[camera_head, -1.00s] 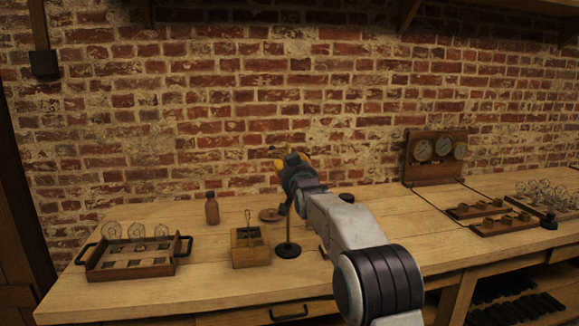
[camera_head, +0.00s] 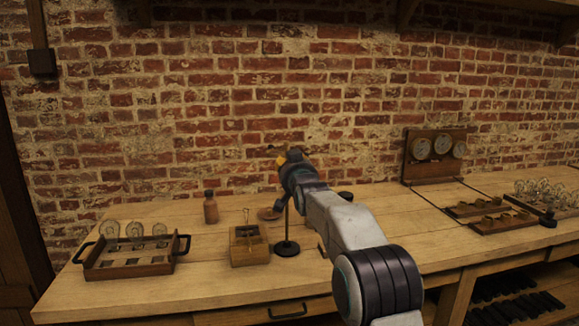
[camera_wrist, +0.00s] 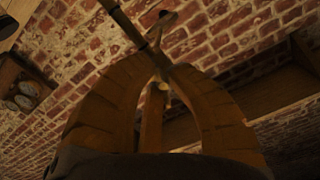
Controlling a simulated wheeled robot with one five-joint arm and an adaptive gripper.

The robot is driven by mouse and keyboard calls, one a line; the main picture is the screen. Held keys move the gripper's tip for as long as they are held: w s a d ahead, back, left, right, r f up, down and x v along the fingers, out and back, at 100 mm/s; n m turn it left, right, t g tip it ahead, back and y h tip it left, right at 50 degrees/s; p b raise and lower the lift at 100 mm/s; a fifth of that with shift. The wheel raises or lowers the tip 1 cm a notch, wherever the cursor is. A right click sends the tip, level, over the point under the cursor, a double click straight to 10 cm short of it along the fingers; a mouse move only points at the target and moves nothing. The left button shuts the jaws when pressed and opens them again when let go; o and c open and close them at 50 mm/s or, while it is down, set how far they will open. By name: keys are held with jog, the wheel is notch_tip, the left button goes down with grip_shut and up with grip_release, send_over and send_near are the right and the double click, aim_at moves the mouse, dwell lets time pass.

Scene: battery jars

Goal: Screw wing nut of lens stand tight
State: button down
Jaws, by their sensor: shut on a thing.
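The lens stand (camera_head: 287,248) stands upright on the bench, with a round black base and a thin post. Its upper part is hidden behind my gripper (camera_head: 283,160) in the head view. In the wrist view, my gripper's orange-brown fingers (camera_wrist: 163,78) converge at the stand's dark rod (camera_wrist: 135,36). They are shut on a small, dim brass-coloured piece (camera_wrist: 163,87) there, which appears to be the wing nut. The fingers hide most of it, so its seating cannot be seen.
A wooden box (camera_head: 249,257) and a brown bottle (camera_head: 210,208) stand left of the stand. A tray with glass bulbs (camera_head: 130,269) is farther left. A gauge board (camera_head: 436,172) and small wooden trays (camera_head: 503,223) are at the right. A brick wall is behind.

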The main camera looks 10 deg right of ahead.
jog(key=m, duration=0.1)
jog(key=m+b, duration=0.1)
jog(key=m, duration=0.1)
jog(key=shift+a, duration=0.3)
jog(key=m, duration=0.4)
jog(key=shift+r, duration=0.25)
jog(key=m, duration=0.4)
jog(key=shift+a+r, duration=0.15)
jog(key=shift+r, duration=0.2)
jog(key=shift+r+m, duration=0.2)
jog(key=shift+m, duration=1.7)
jog(key=c, duration=1.3)
grip_release()
jog(key=shift+a, duration=0.1)
jog(key=shift+f, duration=0.2)
jog(key=shift+d+f, duration=0.1)
jog(key=shift+d, duration=0.1)
jog(key=shift+s, duration=0.1)
